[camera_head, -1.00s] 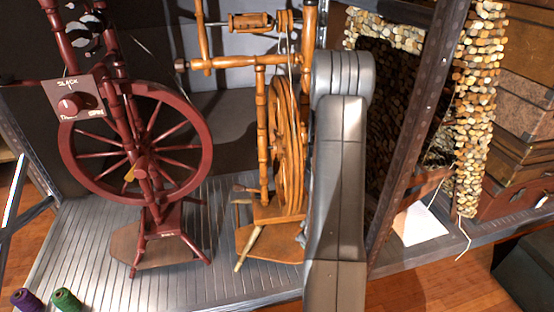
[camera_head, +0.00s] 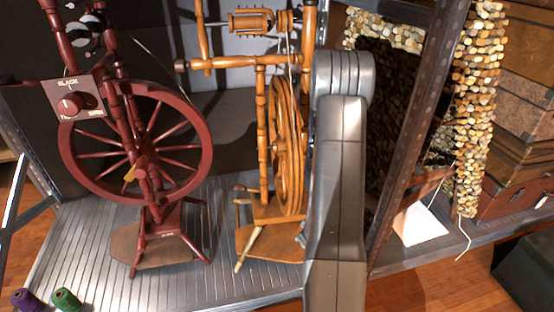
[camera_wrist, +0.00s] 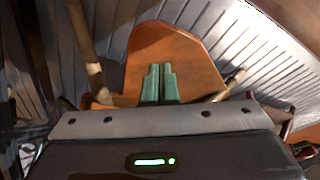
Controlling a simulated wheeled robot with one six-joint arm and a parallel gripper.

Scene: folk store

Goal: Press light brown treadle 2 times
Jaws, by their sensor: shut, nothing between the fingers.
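The light brown treadle (camera_head: 272,246) is a flat wooden board at the foot of the light wooden spinning wheel (camera_head: 287,150), on the grey slatted platform. In the wrist view the treadle (camera_wrist: 185,58) shows as an orange-brown board with a rounded edge. My gripper (camera_wrist: 160,70) has two green fingers closed together with nothing between them. The fingertips overlap the treadle in the wrist view; I cannot tell whether they touch it. In the head view my grey arm hides the right part of the light wheel and my gripper is not visible.
A dark red spinning wheel (camera_head: 135,145) with a darker brown treadle (camera_head: 152,250) stands to the left. Purple (camera_head: 25,299) and green (camera_head: 66,299) thread spools sit at lower left. A metal post (camera_head: 420,130) and stacked cases (camera_head: 525,110) are on the right.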

